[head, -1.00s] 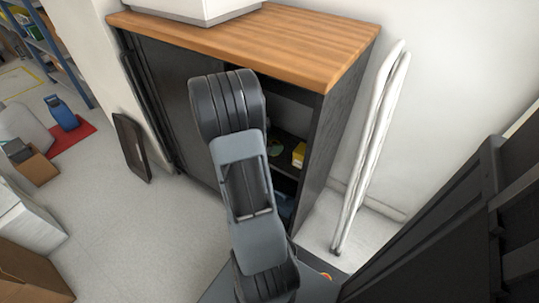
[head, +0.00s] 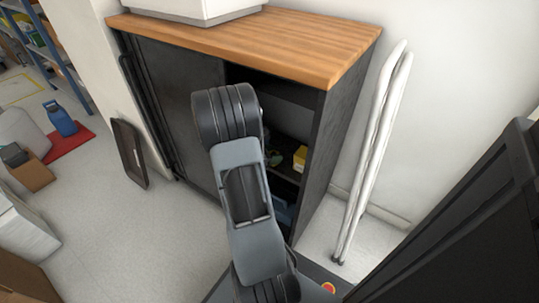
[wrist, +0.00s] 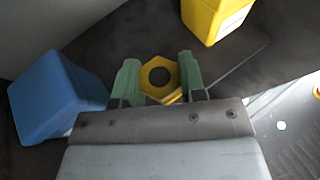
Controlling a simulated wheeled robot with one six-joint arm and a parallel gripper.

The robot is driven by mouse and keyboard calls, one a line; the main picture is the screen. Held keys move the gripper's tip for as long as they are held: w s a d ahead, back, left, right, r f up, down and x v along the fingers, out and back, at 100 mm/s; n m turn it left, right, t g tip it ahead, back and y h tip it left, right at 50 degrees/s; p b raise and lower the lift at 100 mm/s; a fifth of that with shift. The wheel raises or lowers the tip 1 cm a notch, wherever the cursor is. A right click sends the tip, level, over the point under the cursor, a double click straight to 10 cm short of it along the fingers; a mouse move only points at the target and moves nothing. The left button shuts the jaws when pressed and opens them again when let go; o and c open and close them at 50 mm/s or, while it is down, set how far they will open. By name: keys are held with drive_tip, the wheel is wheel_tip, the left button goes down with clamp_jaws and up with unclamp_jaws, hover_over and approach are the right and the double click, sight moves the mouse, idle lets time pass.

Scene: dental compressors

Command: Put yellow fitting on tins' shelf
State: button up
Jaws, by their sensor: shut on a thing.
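The yellow fitting (wrist: 160,77), a six-sided ring with a round hole, sits between the green fingertips of my gripper (wrist: 158,82) in the wrist view. My gripper is shut on it. Below it is a dark surface; I cannot tell whether the fitting touches it. A yellow box-like container (wrist: 216,18) stands ahead to the right, and a blue one (wrist: 55,97) is close on the left. In the head view, the yellow container (head: 300,158) is on a shelf inside the open dark cabinet (head: 337,135). My arm hides much of the opening there.
The cabinet's wooden top (head: 250,42) overhangs the opening, and its sliding door (head: 172,95) covers the left part. A blue item (head: 283,212) lies on a lower level. White folded poles (head: 372,150) lean on the wall at right. Floor at left is partly clear.

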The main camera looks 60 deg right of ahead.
drive_tip(key=o, duration=1)
drive_tip(key=shift+f, duration=0.15)
drive_tip(key=shift+o, duration=0.2)
